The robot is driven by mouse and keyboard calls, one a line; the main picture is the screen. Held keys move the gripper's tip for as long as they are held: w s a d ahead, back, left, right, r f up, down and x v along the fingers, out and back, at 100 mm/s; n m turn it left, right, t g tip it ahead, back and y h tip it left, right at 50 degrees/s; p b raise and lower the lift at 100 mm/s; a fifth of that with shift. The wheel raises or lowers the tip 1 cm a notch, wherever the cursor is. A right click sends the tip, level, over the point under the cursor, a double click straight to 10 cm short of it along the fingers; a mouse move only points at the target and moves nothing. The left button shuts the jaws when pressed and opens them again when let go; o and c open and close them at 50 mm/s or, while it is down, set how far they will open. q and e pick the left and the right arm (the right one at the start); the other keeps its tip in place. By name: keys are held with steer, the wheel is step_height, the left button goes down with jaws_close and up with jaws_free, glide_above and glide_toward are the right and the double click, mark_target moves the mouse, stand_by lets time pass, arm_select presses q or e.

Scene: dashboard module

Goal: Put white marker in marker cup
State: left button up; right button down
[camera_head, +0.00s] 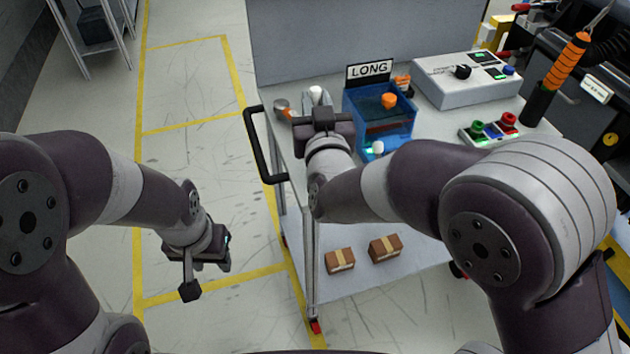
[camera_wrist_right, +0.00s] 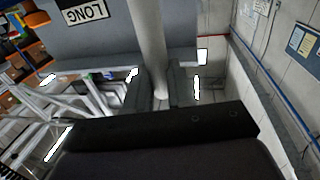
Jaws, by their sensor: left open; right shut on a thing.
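My right gripper (camera_head: 318,104) is above the left end of the cart top, shut on a white marker (camera_head: 316,92). In the right wrist view, the pale, long marker (camera_wrist_right: 148,35) stands between the two fingers (camera_wrist_right: 161,92); its far end runs out of the picture. My left gripper (camera_head: 207,274) is open and empty, low over the floor left of the cart. I cannot pick out a marker cup for certain. A dark, cup-like cylinder (camera_head: 537,105) with an orange-handled tool stands at the cart's right.
A blue bin (camera_head: 401,142) with a LONG sign (camera_head: 369,70) stands just right of my right gripper. A grey control box (camera_head: 465,78) and a button panel (camera_head: 489,130) sit further right. An orange-and-grey item (camera_head: 282,106) lies at left, near the cart's black handle (camera_head: 262,150).

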step_height(320, 180, down, 10)
steer(key=b, duration=0.1)
steer(key=shift+w+d+f, duration=0.15)
steer(key=shift+d, duration=0.05)
steer(key=shift+f, duration=0.15)
steer(key=c, duration=1)
jaws_free()
steer(key=s+d, duration=0.2)
steer(key=s, duration=1)
steer(key=w+d+f+g, duration=0.2)
steer(key=d+f+g, duration=0.2)
steer(key=f+g, duration=0.25)
steer(key=s+d+g, duration=0.3)
steer(key=d, duration=0.1)
steer(key=s+d+f+m+g+h, duration=0.1)
steer(key=s+d+g, duration=0.2)
steer(key=s+d, duration=0.1)
steer(key=s+d+f+g+h, duration=0.1)
steer(key=s+d+g, duration=0.2)
steer(key=d+g, duration=0.1)
steer(key=shift+s, duration=0.35)
